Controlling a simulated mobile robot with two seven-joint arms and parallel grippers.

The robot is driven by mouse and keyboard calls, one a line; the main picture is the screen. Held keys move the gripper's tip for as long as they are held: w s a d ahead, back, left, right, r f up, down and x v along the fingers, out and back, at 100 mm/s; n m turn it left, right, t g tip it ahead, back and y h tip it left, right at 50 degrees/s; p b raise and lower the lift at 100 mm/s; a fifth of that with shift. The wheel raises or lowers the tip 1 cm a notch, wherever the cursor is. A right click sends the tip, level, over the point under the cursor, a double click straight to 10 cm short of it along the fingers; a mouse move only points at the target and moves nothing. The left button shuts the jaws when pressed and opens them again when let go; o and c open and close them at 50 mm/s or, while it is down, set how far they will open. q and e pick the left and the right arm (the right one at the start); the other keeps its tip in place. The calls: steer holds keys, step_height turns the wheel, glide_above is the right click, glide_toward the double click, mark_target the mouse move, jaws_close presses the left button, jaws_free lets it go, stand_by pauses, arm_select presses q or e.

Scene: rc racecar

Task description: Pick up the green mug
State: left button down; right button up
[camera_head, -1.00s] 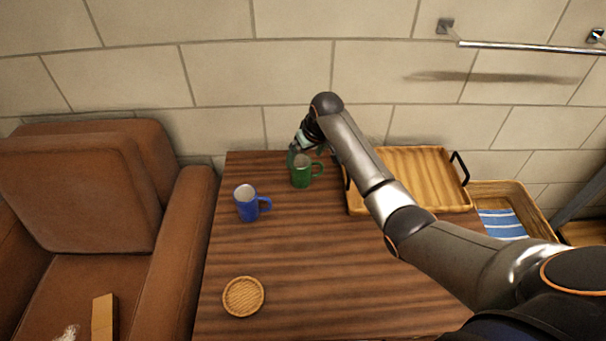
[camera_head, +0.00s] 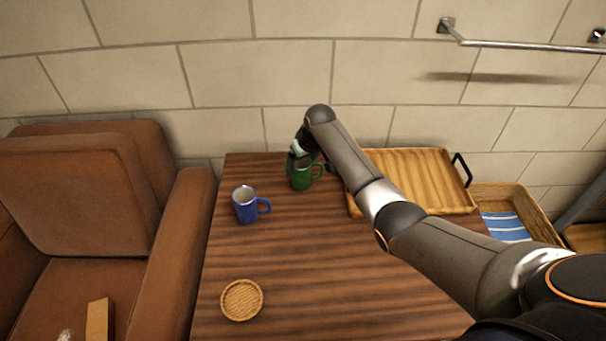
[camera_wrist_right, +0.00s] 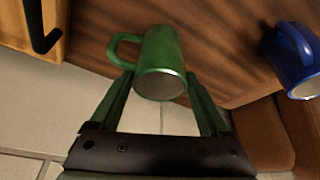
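The green mug (camera_head: 301,178) stands upright near the back of the wooden table, its handle toward the right. In the right wrist view the green mug (camera_wrist_right: 161,62) sits between the fingertips of my right gripper (camera_wrist_right: 163,88). The fingers are spread apart, one on each side of the mug's lower part in that picture, and a gap shows beside the right finger. My left gripper is not in view.
A blue mug (camera_head: 246,205) stands left of the green one; a round woven coaster (camera_head: 242,300) lies at the front. A wooden tray (camera_head: 415,180) with black handles is to the right, beside a basket (camera_head: 520,205). The wall (camera_head: 220,130) is close behind.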

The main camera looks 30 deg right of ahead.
jaws_close()
stand_by(0.4)
